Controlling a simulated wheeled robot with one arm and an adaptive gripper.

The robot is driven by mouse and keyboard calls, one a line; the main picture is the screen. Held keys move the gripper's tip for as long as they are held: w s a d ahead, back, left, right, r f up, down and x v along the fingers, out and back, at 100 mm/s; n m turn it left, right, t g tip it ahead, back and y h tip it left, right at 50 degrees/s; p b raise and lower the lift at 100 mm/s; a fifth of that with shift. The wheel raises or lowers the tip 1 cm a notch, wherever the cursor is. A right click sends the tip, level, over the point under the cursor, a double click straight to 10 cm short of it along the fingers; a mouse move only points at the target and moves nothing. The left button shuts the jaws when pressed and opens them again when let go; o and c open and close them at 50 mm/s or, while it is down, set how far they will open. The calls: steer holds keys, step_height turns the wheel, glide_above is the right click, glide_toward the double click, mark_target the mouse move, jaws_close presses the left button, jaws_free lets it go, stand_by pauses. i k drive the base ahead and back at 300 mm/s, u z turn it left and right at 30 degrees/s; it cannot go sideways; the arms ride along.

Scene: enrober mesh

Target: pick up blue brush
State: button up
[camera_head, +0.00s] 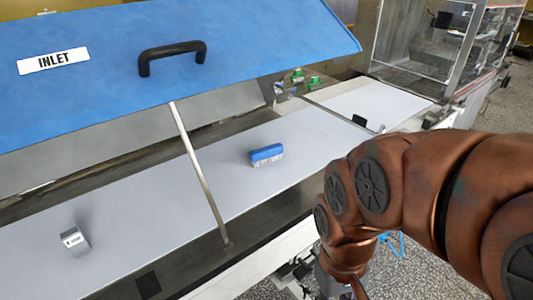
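The blue brush (266,154) has a blue back and pale bristles. It lies bristles down on the light grey belt (240,182), right of the thin metal prop rod. My arm comes in from the right, and its end hangs down at the bottom middle, in front of the machine's near edge. Only the top of that end shows; the fingers are outside the frame. The brush stands clear of my arm.
The raised blue lid (190,65), marked INLET, overhangs the belt on a prop rod (198,170). A small grey block (75,241) sits at the belt's lower left. Green fittings (306,79) and a clear-walled enclosure (425,35) stand behind.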

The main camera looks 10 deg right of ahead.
mark_target(264, 154)
steer(key=z, duration=0.3)
steer(key=k, duration=0.35)
steer(key=u, duration=1.6)
steer(key=i, duration=0.7)
steer(key=u, duration=0.45)
